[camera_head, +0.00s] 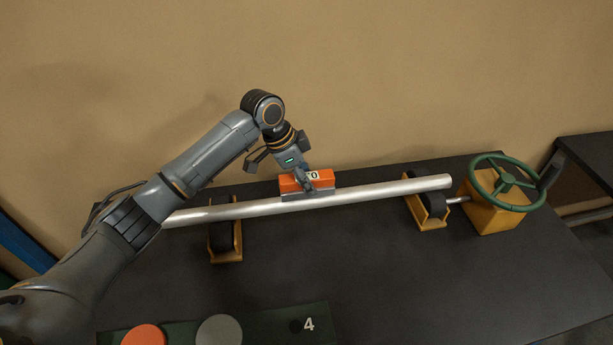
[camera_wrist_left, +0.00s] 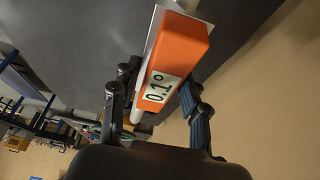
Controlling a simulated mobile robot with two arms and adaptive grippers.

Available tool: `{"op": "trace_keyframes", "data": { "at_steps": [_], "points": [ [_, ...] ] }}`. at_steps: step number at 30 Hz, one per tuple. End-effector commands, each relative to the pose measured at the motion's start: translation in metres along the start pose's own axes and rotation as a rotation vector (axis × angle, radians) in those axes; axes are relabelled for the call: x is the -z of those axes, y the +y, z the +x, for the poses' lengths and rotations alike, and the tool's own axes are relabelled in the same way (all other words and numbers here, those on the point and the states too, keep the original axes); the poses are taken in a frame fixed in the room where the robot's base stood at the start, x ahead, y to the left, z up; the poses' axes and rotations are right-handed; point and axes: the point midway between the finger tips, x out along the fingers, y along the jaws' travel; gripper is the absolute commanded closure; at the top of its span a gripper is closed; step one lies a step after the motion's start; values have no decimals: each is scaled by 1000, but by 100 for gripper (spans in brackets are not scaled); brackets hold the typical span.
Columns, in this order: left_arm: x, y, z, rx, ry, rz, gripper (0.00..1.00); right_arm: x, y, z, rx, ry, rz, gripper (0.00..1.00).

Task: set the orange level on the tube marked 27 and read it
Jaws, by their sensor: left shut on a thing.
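The orange level (camera_head: 288,185) sits along the top of a long silver tube (camera_head: 390,188), left of the tube's right end. My left gripper (camera_head: 306,181) reaches down from above and is shut on the level. In the left wrist view the level (camera_wrist_left: 183,45) lies between the two fingers (camera_wrist_left: 158,88), and its pale display reads 0.1°. The head view shows only part of that reading, behind the fingers. No number 27 is visible on the tube. I cannot tell whether the level's base touches the tube all along. My right gripper is not in view.
The tube lies on two yellow stands with dark rollers (camera_head: 223,240) (camera_head: 428,210). A green handwheel (camera_head: 505,183) on a yellow block stands at the right. A dark green board (camera_head: 270,325) with an orange disc (camera_head: 144,336), a grey disc (camera_head: 219,330) and a "4" lies in front.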

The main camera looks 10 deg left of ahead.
Motion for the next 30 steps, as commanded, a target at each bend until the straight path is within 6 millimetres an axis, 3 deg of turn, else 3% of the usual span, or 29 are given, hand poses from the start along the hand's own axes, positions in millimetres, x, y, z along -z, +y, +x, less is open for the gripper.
{"op": "trace_keyframes", "data": {
  "at_steps": [30],
  "points": [
    [-7, 0, 19, 1, 1, 1, 97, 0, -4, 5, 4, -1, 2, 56]
  ]
}}
